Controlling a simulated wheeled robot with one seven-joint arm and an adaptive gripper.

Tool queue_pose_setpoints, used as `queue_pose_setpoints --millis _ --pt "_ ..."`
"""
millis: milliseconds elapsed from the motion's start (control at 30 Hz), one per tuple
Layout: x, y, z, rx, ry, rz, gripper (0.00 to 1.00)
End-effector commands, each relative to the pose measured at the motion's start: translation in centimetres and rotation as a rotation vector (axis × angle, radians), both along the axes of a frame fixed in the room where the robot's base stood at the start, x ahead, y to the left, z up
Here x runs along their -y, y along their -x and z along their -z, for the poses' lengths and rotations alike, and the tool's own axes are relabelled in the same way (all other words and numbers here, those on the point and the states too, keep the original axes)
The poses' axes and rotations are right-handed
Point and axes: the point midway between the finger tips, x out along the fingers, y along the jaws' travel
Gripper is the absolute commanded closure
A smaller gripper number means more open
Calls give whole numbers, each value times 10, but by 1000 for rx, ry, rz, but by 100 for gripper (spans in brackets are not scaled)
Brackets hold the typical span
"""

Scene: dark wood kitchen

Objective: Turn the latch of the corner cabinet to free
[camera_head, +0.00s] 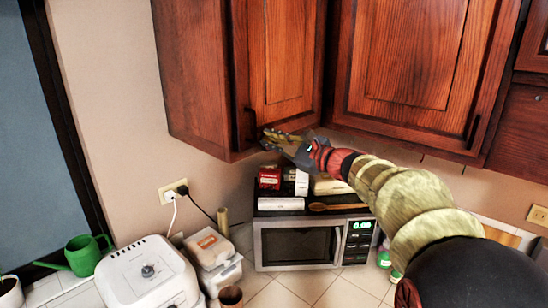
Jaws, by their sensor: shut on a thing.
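The corner cabinet (285,55) is reddish-brown wood and hangs on the wall at upper middle. Its door looks closed. A dark upright fitting (251,124), a handle or latch part, shows at the door's lower left edge. My gripper (268,139) comes in from the right at the door's lower edge, just right of this fitting. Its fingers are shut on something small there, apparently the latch. The fingers hide the held part, so how far it is turned cannot be told.
Another wooden cabinet door (405,55) with a dark handle (472,131) is on the right. A white appliance (147,272) and a green watering can (84,255) stand lower left.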

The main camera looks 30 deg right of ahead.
Motion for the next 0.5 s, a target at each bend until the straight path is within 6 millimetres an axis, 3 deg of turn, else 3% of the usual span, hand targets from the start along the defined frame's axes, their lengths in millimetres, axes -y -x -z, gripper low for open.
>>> queue_pose_setpoints --millis 33,500 --pt "-2 1 10 14 36 -1 100" --pt "-12 4 23 143 391 0 100"
